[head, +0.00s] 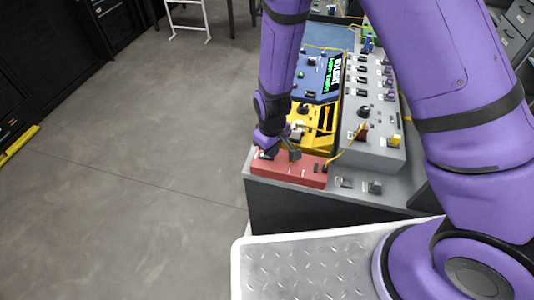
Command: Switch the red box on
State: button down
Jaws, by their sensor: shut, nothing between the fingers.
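The red box (291,174) sits at the near left end of the workbench in the head view. My purple arm comes down from above, and my gripper (276,154) is at the left part of the box's top. The fingers are shut and empty. I cannot tell whether they touch the box. The gripper hides the left part of the top, and any switch there is hidden. A small dark part (315,168) shows on the right of the box, with a yellow cable (345,148) running up from near it.
A yellow box (323,122) and a blue box (318,75) with a green display stand behind the red box. A grey panel (383,155) with several knobs and switches stands to the right. The floor (130,180) to the left is clear.

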jog(key=shift+f, duration=0.4)
dwell(0.3)
jog(key=shift+r, duration=3.5)
jog(key=shift+r, duration=0.1)
jog(key=s+d+r+m+t, duration=0.1)
jog(key=d+r, duration=0.4)
jog(key=r, duration=0.3)
jog(key=s+d+r+m+t+y, duration=0.15)
jog(key=d+r, duration=0.25)
jog(key=r, duration=0.5)
jog(key=d+r+m, duration=0.2)
jog(key=d+r, duration=0.3)
jog(key=r, duration=0.3)
jog(key=s+d+r+m+t, duration=0.1)
jog(key=s+d+r, duration=0.4)
jog(key=s, duration=0.3)
jog(key=s+d+r+m+t+h, duration=0.1)
jog(key=s+d+r+m, duration=0.1)
jog(key=s+d+r, duration=0.3)
jog(key=s+r, duration=0.1)
jog(key=s, duration=0.2)
jog(key=shift+d+r+t, duration=0.2)
jog(key=shift+d+t, duration=0.1)
jog(key=shift+t, duration=0.05)
